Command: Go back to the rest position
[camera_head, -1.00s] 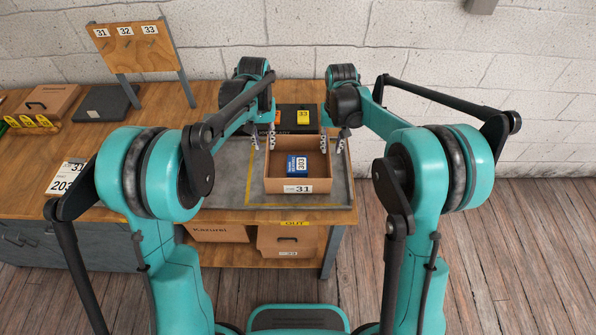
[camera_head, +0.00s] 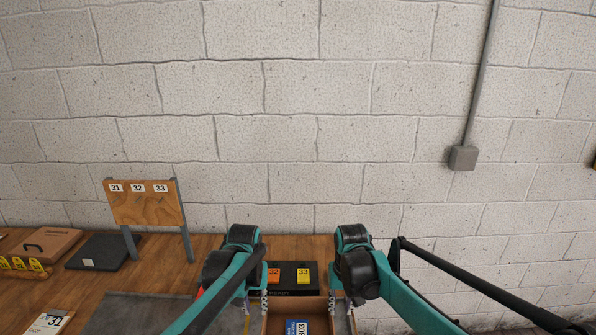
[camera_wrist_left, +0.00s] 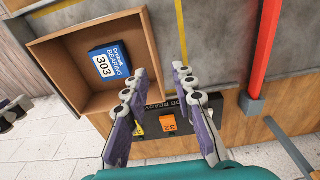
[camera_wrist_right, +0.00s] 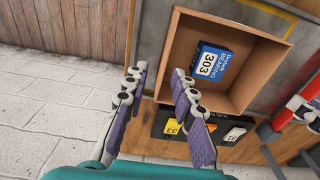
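My left gripper (camera_head: 255,305) is open at the left side of an open cardboard box (camera_head: 312,304). My right gripper (camera_head: 342,305) is open at the box's right side. In the left wrist view, the fingers (camera_wrist_left: 160,75) stand apart with nothing held between them, and the box (camera_wrist_left: 72,88) lies to their left. In the right wrist view, the fingers (camera_wrist_right: 158,75) are also apart, close to the box's side wall (camera_wrist_right: 165,75). I cannot tell whether any finger touches the box. A blue bearing carton marked 303 (camera_head: 297,327) lies inside it.
Behind the box is a black "READY" tray (camera_head: 292,291) with an orange 32 tag (camera_head: 273,275) and a yellow 33 tag (camera_head: 303,273). A numbered board (camera_head: 148,207), a dark flat case (camera_head: 98,252) and a brown case (camera_head: 45,245) stand left. A block wall rises behind.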

